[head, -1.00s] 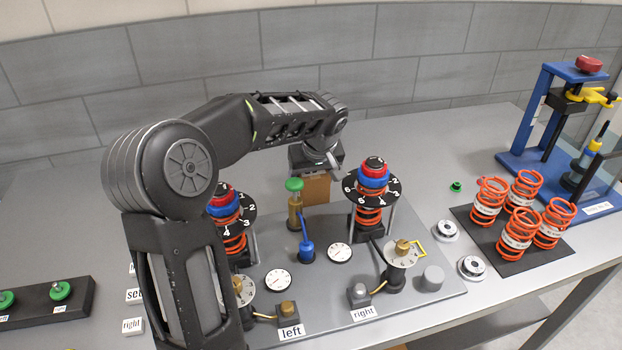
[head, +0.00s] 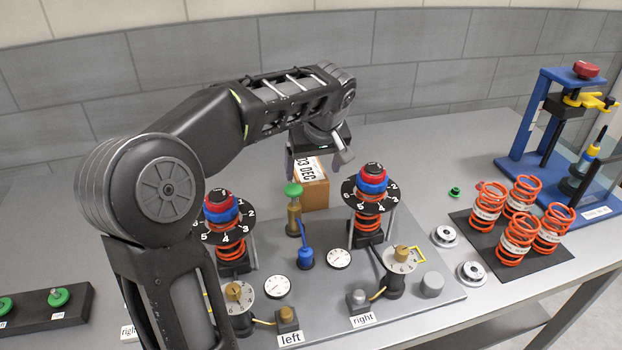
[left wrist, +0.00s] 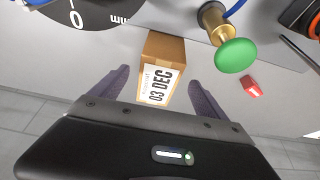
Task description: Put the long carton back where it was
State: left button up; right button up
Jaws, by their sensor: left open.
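The long carton (head: 312,192) is a brown box with a white "03 DEC" label on top. It stands on the grey table behind the chassis plate, between the two spring towers. In the left wrist view the carton (left wrist: 163,62) lies ahead of the gripper, with its label between the finger lines. My left gripper (head: 318,160) is open and empty, above and just behind the carton. Its two fingers also show apart in the left wrist view (left wrist: 158,88). The carton's left side is partly hidden by the green-topped valve. My right gripper is not in view.
The green-knobbed brass valve (head: 294,205) stands close in front of the carton. Spring towers flank it at left (head: 226,232) and right (head: 369,203). Orange springs (head: 518,235) and a blue press (head: 545,130) stand to the right. A small red block (left wrist: 250,86) lies near the carton.

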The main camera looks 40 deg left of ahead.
pick_arm(q)
jog(key=v, duration=0.4)
jog(key=shift+r, duration=0.15)
jog(key=shift+d, duration=0.15)
